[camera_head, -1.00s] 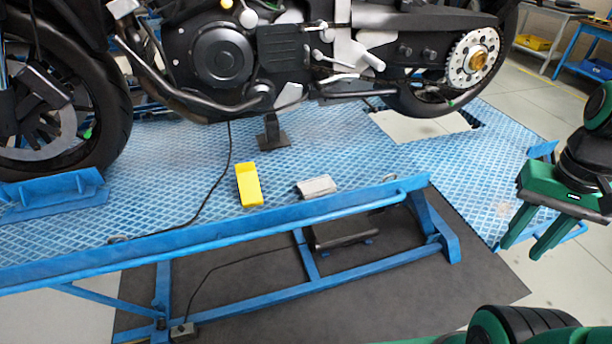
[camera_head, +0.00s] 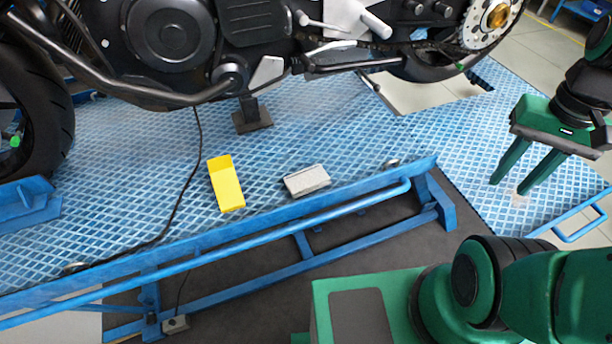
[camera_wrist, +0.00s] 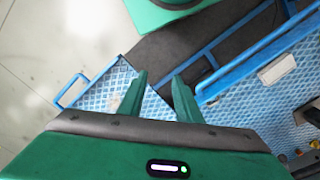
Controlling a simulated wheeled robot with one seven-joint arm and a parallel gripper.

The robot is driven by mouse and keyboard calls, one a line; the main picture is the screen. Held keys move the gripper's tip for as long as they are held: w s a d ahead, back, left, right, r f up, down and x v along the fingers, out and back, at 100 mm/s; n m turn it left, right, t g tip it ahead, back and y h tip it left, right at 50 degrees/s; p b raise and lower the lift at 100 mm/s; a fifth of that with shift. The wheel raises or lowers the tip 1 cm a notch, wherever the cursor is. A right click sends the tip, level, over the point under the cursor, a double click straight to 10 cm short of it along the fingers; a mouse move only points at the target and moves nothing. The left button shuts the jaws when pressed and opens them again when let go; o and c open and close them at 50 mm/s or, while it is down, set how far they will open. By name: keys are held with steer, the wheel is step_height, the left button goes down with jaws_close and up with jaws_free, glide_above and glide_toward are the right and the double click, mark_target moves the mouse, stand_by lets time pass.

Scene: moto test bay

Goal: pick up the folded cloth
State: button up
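The folded cloth (camera_head: 307,181) is a small light grey, flat bundle. It lies on the blue patterned lift platform (camera_head: 330,140), close to the front rail, right of a yellow block. It also shows in the wrist view as a pale block (camera_wrist: 277,69) at upper right. My green gripper (camera_head: 508,187) is at the right of the head view, well apart from the cloth, fingers pointing down. Its two fingers stand apart with nothing between them, also in the wrist view (camera_wrist: 159,77).
A yellow block (camera_head: 226,184) lies left of the cloth. A motorcycle (camera_head: 250,45) stands over the platform, with a dark stand foot (camera_head: 252,118) behind the cloth. The blue front rail (camera_head: 280,222) runs along the near edge. A thin black cable crosses the platform at left.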

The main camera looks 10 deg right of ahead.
steer(key=o, duration=0.9)
steer(key=shift+s+r, duration=0.2)
steer(key=shift+o, duration=1.1)
steer(key=w+a+f+m, duration=0.1)
steer(key=w+a, duration=0.2)
steer(key=w, duration=0.4)
steer(key=shift+w+m+h, duration=0.2)
steer(key=shift+m+h, duration=0.1)
steer(key=m+y, duration=0.2)
steer(key=m, duration=0.4)
glide_toward(307, 177)
steer(key=shift+w+d+f, duration=0.1)
steer(key=shift+d+f, duration=0.05)
steer(key=shift+f, duration=0.55)
steer(key=shift+a+f, duration=0.25)
steer(key=shift+f, duration=0.9)
steer(key=shift+a+f, duration=0.2)
steer(key=shift+f, duration=1)
steer(key=shift+a+f, duration=0.25)
steer(key=shift+f, duration=0.9)
